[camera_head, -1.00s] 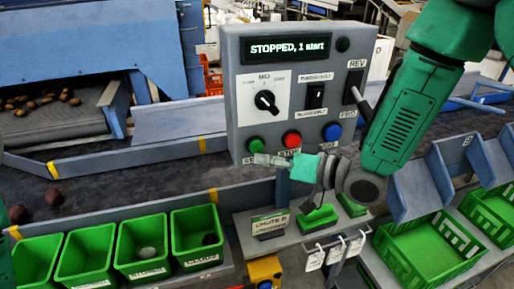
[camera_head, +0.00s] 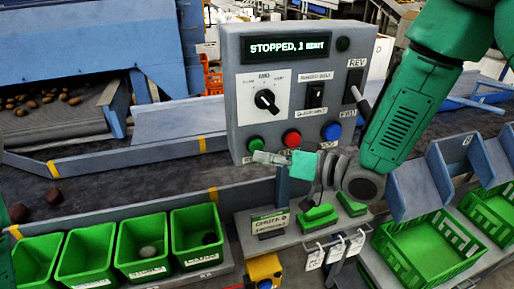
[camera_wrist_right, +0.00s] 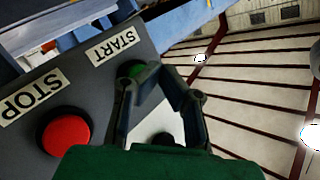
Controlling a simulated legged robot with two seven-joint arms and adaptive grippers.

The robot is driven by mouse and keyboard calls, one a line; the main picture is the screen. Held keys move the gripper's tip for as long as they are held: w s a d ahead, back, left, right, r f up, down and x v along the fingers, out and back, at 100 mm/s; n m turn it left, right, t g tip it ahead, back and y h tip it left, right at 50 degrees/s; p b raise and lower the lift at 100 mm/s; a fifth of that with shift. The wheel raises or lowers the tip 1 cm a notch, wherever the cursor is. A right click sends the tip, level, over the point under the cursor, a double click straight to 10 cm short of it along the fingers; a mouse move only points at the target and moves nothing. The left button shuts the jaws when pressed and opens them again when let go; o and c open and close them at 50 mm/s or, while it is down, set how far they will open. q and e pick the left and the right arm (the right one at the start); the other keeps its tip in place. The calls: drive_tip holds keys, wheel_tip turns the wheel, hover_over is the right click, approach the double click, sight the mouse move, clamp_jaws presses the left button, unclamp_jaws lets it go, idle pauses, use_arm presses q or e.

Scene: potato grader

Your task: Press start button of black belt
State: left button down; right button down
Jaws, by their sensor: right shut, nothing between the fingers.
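The grey control box (camera_head: 236,100) stands behind the black belt's (camera_head: 120,187) near rail, and its display (camera_head: 288,47) reads STOPPED, 1 start. The green start button (camera_head: 255,144) is at its lower left, beside the red stop button (camera_head: 291,138) and a blue button (camera_head: 331,132). My right gripper (camera_head: 260,157) is shut and empty, its tips just below the green button in the head view. In the right wrist view the fingertips (camera_wrist_right: 158,74) overlap the edge of the green button (camera_wrist_right: 132,69), under the START label; I cannot tell whether they touch it. My left gripper is not in view.
Several green bins (camera_head: 87,254) line the front left, and larger green crates (camera_head: 430,251) stand at the right. A selector knob (camera_head: 266,100) and switches sit above the buttons. Two dark lumps (camera_head: 53,195) lie on the belt at the left.

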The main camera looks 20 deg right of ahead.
drive_tip(key=shift+w, duration=0.1)
idle(0.5)
drive_tip(key=shift+w, duration=0.25)
drive_tip(key=shift+w+r, duration=0.1)
drive_tip(key=shift+w, duration=0.45)
idle(0.6)
drive_tip(key=shift+s+p, duration=0.2)
drive_tip(key=shift+p, duration=0.1)
drive_tip(key=shift+s, duration=0.75)
